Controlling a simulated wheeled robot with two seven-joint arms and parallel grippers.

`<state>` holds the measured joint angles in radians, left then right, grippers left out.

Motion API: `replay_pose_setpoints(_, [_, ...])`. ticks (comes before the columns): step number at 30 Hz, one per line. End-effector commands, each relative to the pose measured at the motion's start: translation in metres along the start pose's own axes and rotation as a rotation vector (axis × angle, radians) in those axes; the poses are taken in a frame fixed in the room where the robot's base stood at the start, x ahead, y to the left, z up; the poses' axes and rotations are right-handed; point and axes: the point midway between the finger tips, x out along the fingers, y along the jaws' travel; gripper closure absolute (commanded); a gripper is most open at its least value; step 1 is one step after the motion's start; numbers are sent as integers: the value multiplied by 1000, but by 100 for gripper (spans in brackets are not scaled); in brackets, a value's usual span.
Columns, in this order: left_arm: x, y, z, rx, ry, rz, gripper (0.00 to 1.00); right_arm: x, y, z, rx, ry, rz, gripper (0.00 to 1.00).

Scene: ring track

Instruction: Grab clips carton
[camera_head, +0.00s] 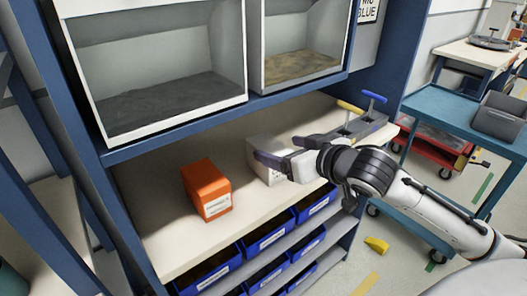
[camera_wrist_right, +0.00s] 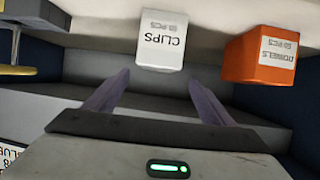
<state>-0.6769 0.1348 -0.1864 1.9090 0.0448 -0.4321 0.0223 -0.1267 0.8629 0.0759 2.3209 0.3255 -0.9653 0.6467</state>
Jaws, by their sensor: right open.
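The clips carton (camera_head: 264,152) is a white box on the beige shelf in the head view, partly hidden behind my right gripper. In the right wrist view the clips carton (camera_wrist_right: 162,42) shows its label, upside down, reading CLIPS. My right gripper (camera_head: 265,158) is open in front of the carton. Its two purple fingers (camera_wrist_right: 158,88) point toward the carton, which appears beyond and between the fingertips. I cannot tell from these views whether a finger touches it. My left gripper is not in view.
An orange dowels carton (camera_head: 207,190) stands left of the clips carton; it also shows in the right wrist view (camera_wrist_right: 261,58). Clamps (camera_head: 350,122) with yellow and blue handles lie to the right. Blue bins (camera_head: 268,238) sit below the shelf, and white-framed compartments (camera_head: 247,50) hang above.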

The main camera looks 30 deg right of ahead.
Motion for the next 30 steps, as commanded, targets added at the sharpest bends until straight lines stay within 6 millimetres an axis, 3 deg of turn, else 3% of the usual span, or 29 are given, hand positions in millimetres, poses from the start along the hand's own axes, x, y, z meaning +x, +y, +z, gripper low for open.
replay_pose_setpoints(3, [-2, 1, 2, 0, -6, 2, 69, 17, 1, -1, 1, 1, 2, 23])
replay_pose_setpoints(11, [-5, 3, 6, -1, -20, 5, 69, 38, 2, 0, 0, 0, 1, 23])
replay_pose_setpoints(18, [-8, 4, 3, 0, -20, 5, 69, 72, 6, 1, 0, 1, 1, 23])
replay_pose_setpoints(28, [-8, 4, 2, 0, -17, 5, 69, 79, 5, 3, -2, 0, 0, 23])
replay_pose_setpoints(30, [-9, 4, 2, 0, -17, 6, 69, 79, 5, 3, -2, 0, 0, 35])
